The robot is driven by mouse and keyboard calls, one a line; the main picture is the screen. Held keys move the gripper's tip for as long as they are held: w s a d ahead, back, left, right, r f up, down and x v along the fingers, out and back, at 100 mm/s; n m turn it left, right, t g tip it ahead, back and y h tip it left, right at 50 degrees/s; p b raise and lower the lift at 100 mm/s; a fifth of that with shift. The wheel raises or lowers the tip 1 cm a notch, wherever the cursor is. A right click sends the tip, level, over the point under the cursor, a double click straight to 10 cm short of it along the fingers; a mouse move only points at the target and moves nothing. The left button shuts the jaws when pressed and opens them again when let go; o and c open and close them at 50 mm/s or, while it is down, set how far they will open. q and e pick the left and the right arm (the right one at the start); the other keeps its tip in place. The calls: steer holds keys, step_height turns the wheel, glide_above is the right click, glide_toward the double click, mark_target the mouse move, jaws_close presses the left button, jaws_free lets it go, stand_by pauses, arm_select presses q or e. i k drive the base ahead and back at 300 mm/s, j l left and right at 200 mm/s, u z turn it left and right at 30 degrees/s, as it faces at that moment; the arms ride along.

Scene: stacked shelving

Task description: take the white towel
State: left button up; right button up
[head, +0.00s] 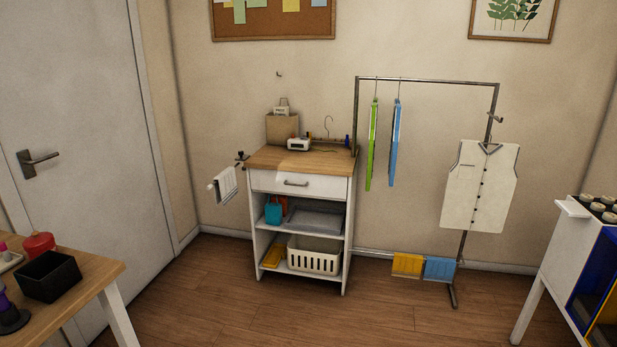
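A white towel (227,184) with darker stripes hangs on the left side of a small white cabinet with a wooden top (262,158). It seems to hang over a short bar or roll that sticks out from the cabinet's side; the bar is too small to make out well. Neither of my grippers is in the head view.
A clothes rack (430,81) with hangers and a white vest (480,187) stands right of the cabinet. A wooden table (85,292) with a black box (48,276) is at the lower left. A white unit (562,245) is at the right. The middle floor is clear.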

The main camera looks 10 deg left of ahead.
mark_target(226, 188)
steer(key=i+j+u, duration=0.2)
steer(key=i+u, duration=0.2)
steer(key=i, duration=0.75)
steer(key=i+l+u, duration=0.15)
steer(key=i+u, duration=0.25)
steer(key=i, duration=0.75)
